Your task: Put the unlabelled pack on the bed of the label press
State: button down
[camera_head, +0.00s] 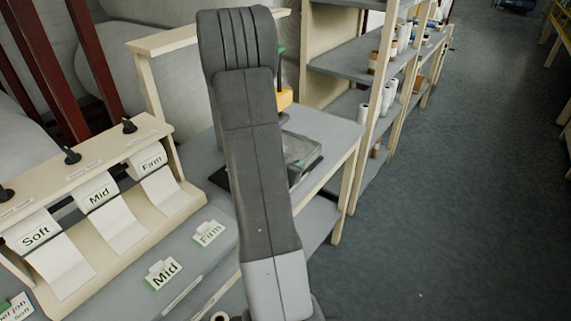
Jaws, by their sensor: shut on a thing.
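Just right of the arm, part of what looks like the label press shows, with a yellow-orange part (285,98) above a dark flat base (307,167). A grey-green, partly see-through block (301,147) shows at that base. It may be the unlabelled pack, but I cannot tell whether it rests there or is held.
A wooden label stand (155,128) with Soft, Mid and Firm strips stands at left. Mid (166,270) and Firm (208,233) cards lie on the grey bench (338,133). Shelving (345,65) with rolls stands behind; the floor (460,200) at right is clear.

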jog(key=w+a, duration=0.2)
jog(key=a, duration=0.1)
jog(key=shift+w+p, duration=0.15)
jog(key=shift+p, duration=0.15)
jog(key=shift+f, duration=1.75)
jog(key=c, duration=1.5)
grip_release()
jog(key=v, duration=1.2)
jog(key=shift+b, duration=0.35)
jog(key=shift+a+f, duration=0.1)
